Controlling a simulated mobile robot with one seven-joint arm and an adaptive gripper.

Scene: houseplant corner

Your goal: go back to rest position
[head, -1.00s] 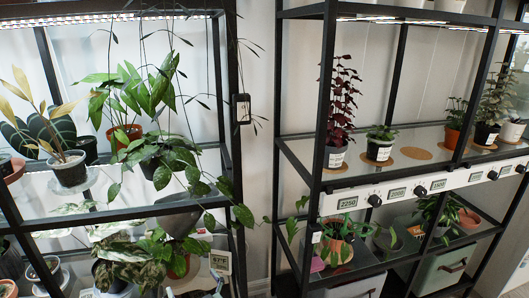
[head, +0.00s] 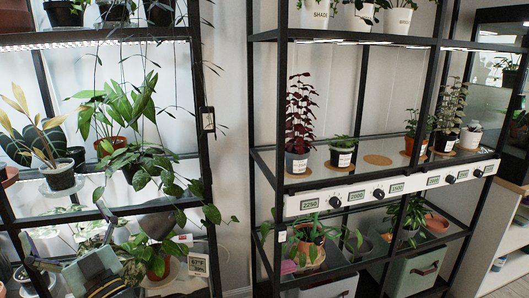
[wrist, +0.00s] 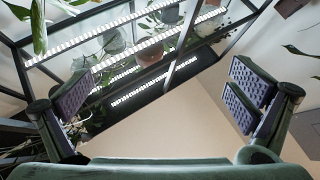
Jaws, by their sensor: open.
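My gripper (head: 75,245) is at the lower left of the head view, in front of the lower part of the left plant shelf. In the wrist view my gripper (wrist: 157,92) has its two padded fingers wide apart. Nothing is between them, so it is open and empty. Beyond the fingers the wrist view shows lit shelf bars and leaves at a tilt, and a plain tan surface. I see no contact between the fingers and any plant or pot.
The left shelf (head: 203,110) holds several potted plants, with leaves hanging past its edge. The right shelf (head: 255,120) holds a burgundy plant (head: 300,115), other pots, an empty cork disc (head: 376,159) and a dial strip (head: 410,187). A bare wall strip (head: 232,150) separates the shelves.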

